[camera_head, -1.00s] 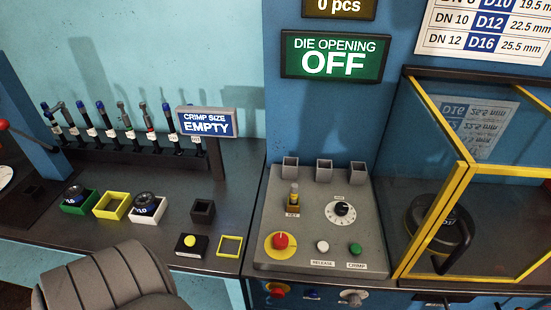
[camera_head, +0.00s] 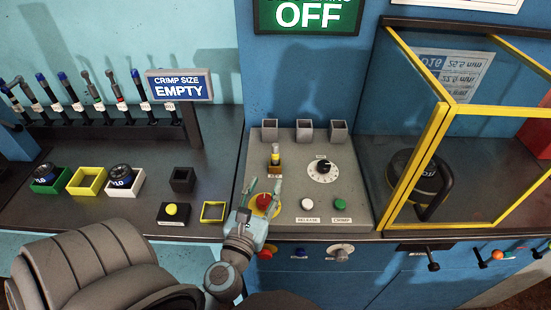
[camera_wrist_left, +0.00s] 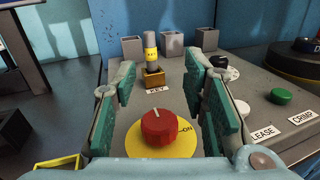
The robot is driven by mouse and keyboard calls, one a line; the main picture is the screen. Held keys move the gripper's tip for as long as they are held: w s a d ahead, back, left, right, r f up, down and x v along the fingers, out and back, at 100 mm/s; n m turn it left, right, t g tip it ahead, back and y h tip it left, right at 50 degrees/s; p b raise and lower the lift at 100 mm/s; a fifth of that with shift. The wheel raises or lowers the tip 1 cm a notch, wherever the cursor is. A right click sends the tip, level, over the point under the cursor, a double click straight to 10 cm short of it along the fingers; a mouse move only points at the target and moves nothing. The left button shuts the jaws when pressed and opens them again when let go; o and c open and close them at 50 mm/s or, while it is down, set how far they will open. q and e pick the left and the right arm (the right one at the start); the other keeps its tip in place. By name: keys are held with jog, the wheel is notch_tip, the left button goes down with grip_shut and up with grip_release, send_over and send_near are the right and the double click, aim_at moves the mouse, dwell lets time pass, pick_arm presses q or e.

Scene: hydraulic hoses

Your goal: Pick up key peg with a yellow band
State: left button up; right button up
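The key peg with a yellow band (camera_head: 275,156) stands upright in a brown holder marked KEY on the grey control panel. It also shows in the left wrist view (camera_wrist_left: 150,50), grey with a yellow band, ahead of my fingers and near the middle of the gap. My left gripper (camera_head: 262,186) is open and empty, in front of the peg and over the red knob (camera_wrist_left: 159,127) on its yellow disc. The fingers (camera_wrist_left: 158,75) stand apart with green pads. My right gripper is not in view.
Three grey square cups (camera_head: 304,131) stand behind the peg. A black dial (camera_head: 323,168) is to its right, with a white button (camera_head: 306,204) and green button (camera_head: 340,205) in front. A yellow-framed clear guard (camera_head: 440,130) stands at right.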

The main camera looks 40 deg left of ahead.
aim_at(274, 148)
pick_arm(q)
jog(key=shift+n, duration=0.4)
jog(key=x, duration=0.3)
jog(key=p+x, duration=0.1)
jog(key=x, duration=0.4)
jog(key=shift+w+a+f+p, duration=0.2)
jog(key=shift+a+p, duration=0.15)
jog(key=shift+a, duration=0.15)
jog(key=w, duration=0.1)
jog(key=w+a, duration=0.1)
jog(key=w+a+r, duration=0.1)
jog(key=w, duration=0.1)
jog(key=shift+w+a+r+p, duration=0.1)
jog(key=shift+a+p, duration=0.15)
jog(key=shift+p, duration=0.15)
jog(key=shift+w+a, duration=0.15)
jog(key=shift+w, duration=0.3)
jog(key=shift+s, duration=0.1)
grip_shut()
